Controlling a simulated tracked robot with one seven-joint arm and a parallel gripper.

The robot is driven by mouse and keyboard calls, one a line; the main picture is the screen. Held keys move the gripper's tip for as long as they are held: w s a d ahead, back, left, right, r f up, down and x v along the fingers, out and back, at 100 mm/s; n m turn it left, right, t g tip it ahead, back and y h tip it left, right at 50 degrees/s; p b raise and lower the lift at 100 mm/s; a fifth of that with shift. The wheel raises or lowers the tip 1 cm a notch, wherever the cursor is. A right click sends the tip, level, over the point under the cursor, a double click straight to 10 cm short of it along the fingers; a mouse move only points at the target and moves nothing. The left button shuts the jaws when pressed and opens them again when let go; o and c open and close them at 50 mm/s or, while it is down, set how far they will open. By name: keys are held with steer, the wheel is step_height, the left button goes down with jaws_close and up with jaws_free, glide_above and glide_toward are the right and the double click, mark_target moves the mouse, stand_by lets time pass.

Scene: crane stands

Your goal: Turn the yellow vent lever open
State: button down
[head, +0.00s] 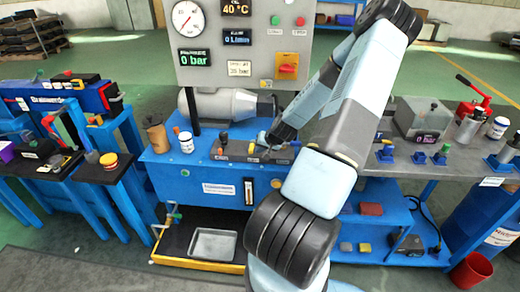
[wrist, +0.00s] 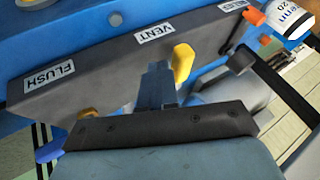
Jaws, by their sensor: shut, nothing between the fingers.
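The yellow vent lever (wrist: 182,62) stands up by the VENT label (wrist: 153,33) on a grey valve block (wrist: 110,72) in the wrist view. My gripper (wrist: 157,82) is shut and empty, with its fingertips just left of the yellow lever in that view. I cannot tell whether they touch it. The foot of the lever is partly hidden behind my gripper.
A white can (wrist: 288,18) is at top right.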

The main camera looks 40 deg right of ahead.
steer(key=shift+s+d, duration=1)
steer(key=shift+d, duration=0.2)
steer(key=v, duration=1)
steer(key=shift+d, duration=0.1)
steer(key=s+a+r+n+g+h, duration=0.2)
steer(key=a+r+n, duration=0.1)
steer(key=a+r, duration=0.75)
steer(key=s+a+r+n+g+h, duration=0.1)
steer(key=a+r+n+g, duration=0.15)
steer(key=a+r, duration=0.75)
steer(key=s+a+r+n+t+y, duration=0.2)
steer(key=s+a+r, duration=0.9)
steer(key=s+r, duration=0.3)
steer(key=shift+s+a+r+t, duration=0.15)
steer(key=shift+s+t, duration=0.2)
steer(key=shift+s, duration=0.3)
